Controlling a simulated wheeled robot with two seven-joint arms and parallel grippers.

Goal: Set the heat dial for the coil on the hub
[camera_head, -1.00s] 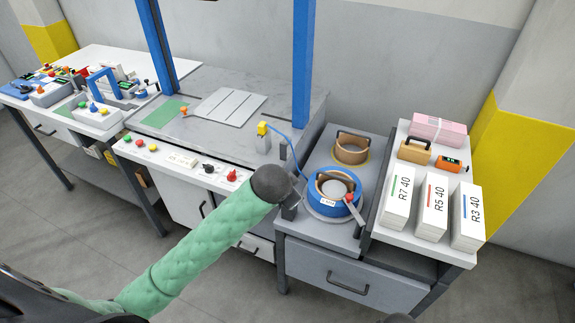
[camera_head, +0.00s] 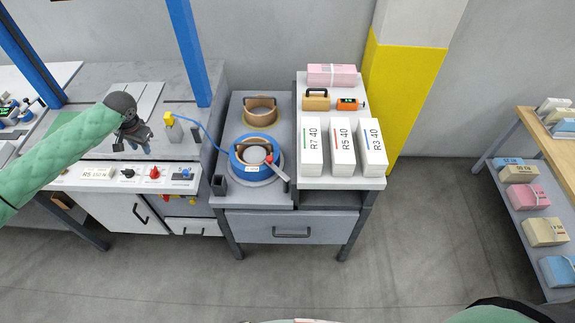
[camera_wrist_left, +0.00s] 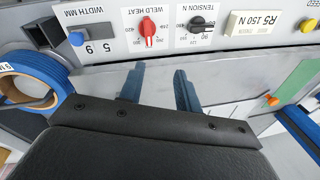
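The red weld heat dial (camera_head: 154,173) sits on the sloped front panel of the bench; it shows upside down in the left wrist view (camera_wrist_left: 150,34), labelled WELD HEAT. The black tension dial (camera_head: 128,174) is left of it in the head view. The blue coil (camera_head: 238,153) lies around the hub on the grey cabinet, a small label on its front. My left gripper (camera_head: 133,142) is over the worktop behind the panel; its fingers (camera_wrist_left: 158,88) are apart with nothing between them, clear of the dials. My right gripper is not seen.
A width display with a blue knob (camera_head: 175,174) is right of the red dial, and an R5 150 N plate (camera_head: 97,174) left of the black one. White R-labelled boxes (camera_head: 342,150) are at right.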

